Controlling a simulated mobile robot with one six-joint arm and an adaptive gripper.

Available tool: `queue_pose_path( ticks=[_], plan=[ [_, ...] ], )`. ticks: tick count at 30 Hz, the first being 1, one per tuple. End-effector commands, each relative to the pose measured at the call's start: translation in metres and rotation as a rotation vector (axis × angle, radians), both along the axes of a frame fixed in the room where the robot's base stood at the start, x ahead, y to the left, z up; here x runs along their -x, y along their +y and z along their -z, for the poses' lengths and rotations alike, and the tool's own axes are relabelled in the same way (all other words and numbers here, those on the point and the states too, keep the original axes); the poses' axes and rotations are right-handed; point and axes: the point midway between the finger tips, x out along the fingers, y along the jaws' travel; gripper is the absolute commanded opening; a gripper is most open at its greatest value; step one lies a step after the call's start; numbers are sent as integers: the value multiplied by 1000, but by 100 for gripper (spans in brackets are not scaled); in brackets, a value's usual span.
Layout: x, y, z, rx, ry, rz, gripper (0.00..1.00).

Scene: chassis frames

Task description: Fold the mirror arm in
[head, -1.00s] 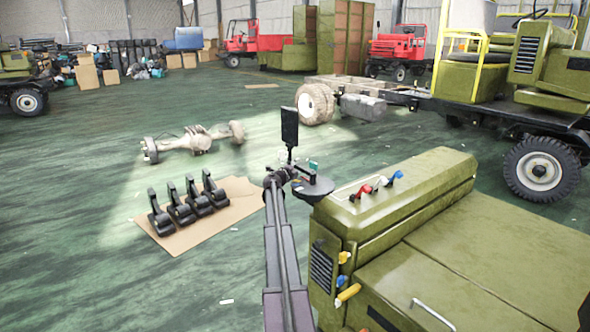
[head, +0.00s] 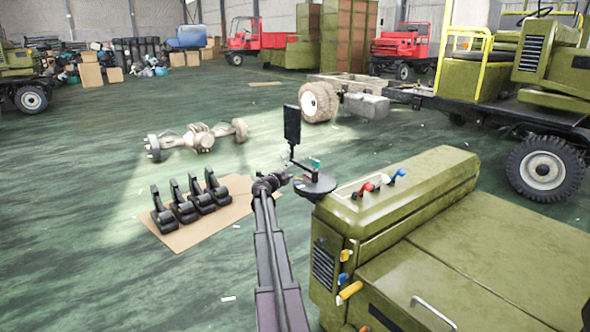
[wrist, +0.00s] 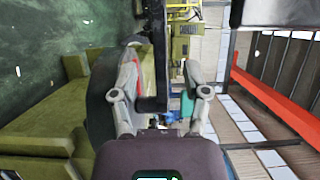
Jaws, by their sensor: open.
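The mirror (head: 292,125) is an upright black rectangle on a thin stem. The stem rises from a dark mirror arm (head: 306,170) above a round black disc (head: 316,186) at the green hood's left corner. My gripper (head: 284,162) is just left of the mirror arm; its fingers are too small to make out there. In the wrist view my gripper (wrist: 160,68) is open, one finger on each side of a dark upright bar (wrist: 152,60), which looks like part of the mirror. Contact cannot be told. The disc shows behind the left finger, and a teal piece (wrist: 187,104) near the right one.
The green hood (head: 400,205) with coloured levers fills the right front. Several black pedals stand on a cardboard sheet (head: 180,237) at left. An axle (head: 198,138) lies on the floor beyond. A truck chassis (head: 420,98) stands at back right. The left floor is mostly clear.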

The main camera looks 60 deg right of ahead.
Motion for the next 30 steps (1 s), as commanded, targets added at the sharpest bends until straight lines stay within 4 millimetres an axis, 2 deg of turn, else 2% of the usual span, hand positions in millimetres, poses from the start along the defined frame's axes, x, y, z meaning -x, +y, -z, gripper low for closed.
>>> queue_pose_path(
  ticks=[3,9,30],
  plan=[
    [1,19,0,0,0,-2,60],
    [1,34,0,0,0,-1,60],
    [0,36,0,0,0,-1,60]
  ],
)
